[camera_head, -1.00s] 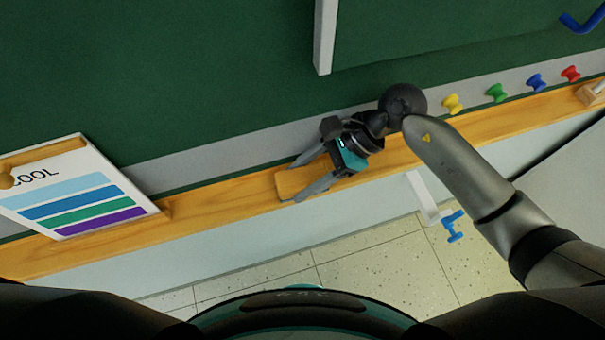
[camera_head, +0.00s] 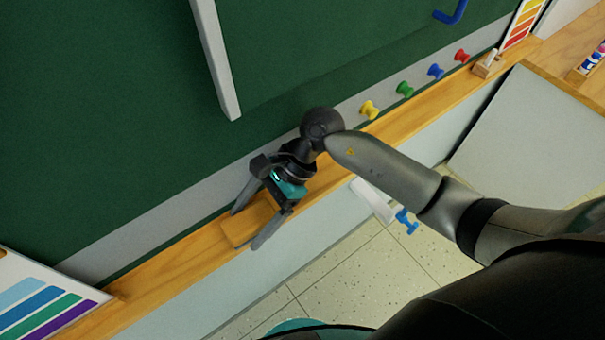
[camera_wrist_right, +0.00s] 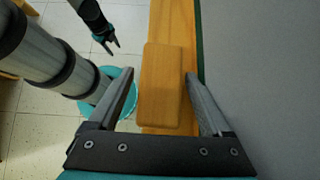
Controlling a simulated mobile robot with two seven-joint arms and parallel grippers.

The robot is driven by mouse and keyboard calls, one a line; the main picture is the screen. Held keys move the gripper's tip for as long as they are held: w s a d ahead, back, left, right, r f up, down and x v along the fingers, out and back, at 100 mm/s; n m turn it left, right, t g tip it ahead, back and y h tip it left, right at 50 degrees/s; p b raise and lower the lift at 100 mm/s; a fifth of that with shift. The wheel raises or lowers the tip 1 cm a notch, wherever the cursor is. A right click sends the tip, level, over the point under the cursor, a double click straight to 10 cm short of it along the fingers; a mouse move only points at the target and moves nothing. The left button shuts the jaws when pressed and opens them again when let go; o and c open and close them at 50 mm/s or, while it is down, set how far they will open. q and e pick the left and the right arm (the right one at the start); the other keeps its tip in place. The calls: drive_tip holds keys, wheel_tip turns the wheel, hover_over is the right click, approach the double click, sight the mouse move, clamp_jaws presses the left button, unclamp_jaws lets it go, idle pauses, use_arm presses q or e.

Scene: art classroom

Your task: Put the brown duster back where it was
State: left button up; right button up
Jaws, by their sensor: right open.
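The brown duster (camera_head: 246,219) is a small wooden block lying on the wooden ledge below the green chalkboard. My right gripper (camera_head: 254,228) is open around it, one finger on the board side and one on the outer side. In the right wrist view the duster (camera_wrist_right: 167,88) lies between the two fingertips of my right gripper (camera_wrist_right: 160,84), with a gap visible on each side. My left gripper (camera_wrist_right: 106,42) shows small at the top left of the wrist view, away from the ledge, with its fingers apart.
The wooden ledge (camera_head: 175,272) is free left of the duster up to a striped colour chart (camera_head: 40,300). Yellow (camera_head: 369,110), green (camera_head: 404,89), blue and red pins sit above the ledge on the right. A small wooden holder (camera_head: 487,66) stands farther right.

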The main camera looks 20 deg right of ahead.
sight(255, 214)
drive_tip(key=v, duration=0.5)
drive_tip(key=shift+w+d+b, duration=0.2)
drive_tip(key=shift+b, duration=0.1)
drive_tip(key=w+d+b, duration=0.1)
drive_tip(key=d, duration=0.2)
drive_tip(key=w+d, duration=0.1)
drive_tip(key=d, duration=0.3)
drive_tip(key=w+d+b, duration=0.1)
drive_tip(key=d, duration=0.3)
drive_tip(key=shift+d+b, duration=0.1)
drive_tip(key=shift+b, duration=0.25)
